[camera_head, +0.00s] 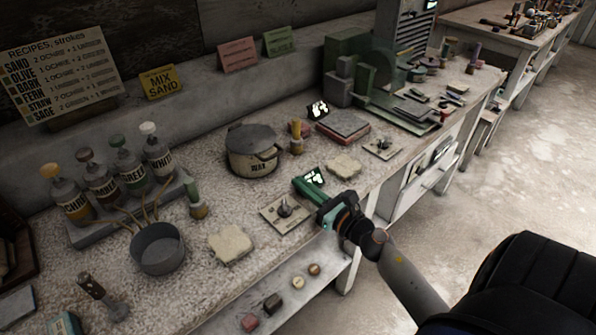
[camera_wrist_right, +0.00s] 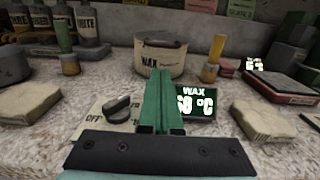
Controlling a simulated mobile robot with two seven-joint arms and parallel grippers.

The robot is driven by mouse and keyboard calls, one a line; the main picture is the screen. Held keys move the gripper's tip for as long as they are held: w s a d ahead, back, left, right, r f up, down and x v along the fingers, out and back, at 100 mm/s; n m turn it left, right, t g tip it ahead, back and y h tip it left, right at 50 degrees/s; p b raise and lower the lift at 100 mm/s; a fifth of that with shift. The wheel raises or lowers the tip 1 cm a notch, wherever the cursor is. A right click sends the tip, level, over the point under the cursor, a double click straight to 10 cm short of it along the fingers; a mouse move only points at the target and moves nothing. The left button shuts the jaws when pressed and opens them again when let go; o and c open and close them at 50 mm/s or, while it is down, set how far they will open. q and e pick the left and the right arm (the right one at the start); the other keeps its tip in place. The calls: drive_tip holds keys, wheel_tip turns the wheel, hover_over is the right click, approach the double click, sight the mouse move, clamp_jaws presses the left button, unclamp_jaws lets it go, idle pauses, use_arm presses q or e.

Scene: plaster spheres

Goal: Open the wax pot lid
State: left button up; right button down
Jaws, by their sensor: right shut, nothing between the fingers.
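The wax pot (camera_head: 252,158) is a pale round pot with a dark lid (camera_head: 250,137) resting on its top. It stands on the speckled worktop towards the wall. In the right wrist view the pot (camera_wrist_right: 148,62) is straight ahead, labelled WAX, and its lower middle is partly hidden by my fingers. My right gripper (camera_head: 300,184) has green fingers that are shut and empty. It is in front of the pot and to its right, apart from it, above the worktop near the dial plate (camera_head: 274,220). My left gripper is not in view.
A lit WAX temperature display (camera_head: 314,177) stands beside my fingers. A yellow-handled brush (camera_head: 297,140) stands right of the pot. Labelled bottles (camera_head: 158,152) and a grey bowl (camera_head: 158,262) are to the left. Folded cloths (camera_head: 230,244) lie near the front edge.

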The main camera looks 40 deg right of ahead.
drive_tip(key=w, duration=0.4)
drive_tip(key=w+p, duration=0.1)
drive_tip(key=w, duration=0.1)
drive_tip(key=shift+w+a+r, duration=0.1)
drive_tip(key=shift+w+a, duration=0.15)
drive_tip(key=shift+w, duration=0.05)
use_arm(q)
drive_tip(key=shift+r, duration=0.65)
use_arm(e)
drive_tip(key=shift+w+a, duration=0.1)
drive_tip(key=shift+w, duration=0.5)
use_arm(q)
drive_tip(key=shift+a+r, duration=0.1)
use_arm(e)
drive_tip(key=shift+r, duration=0.1)
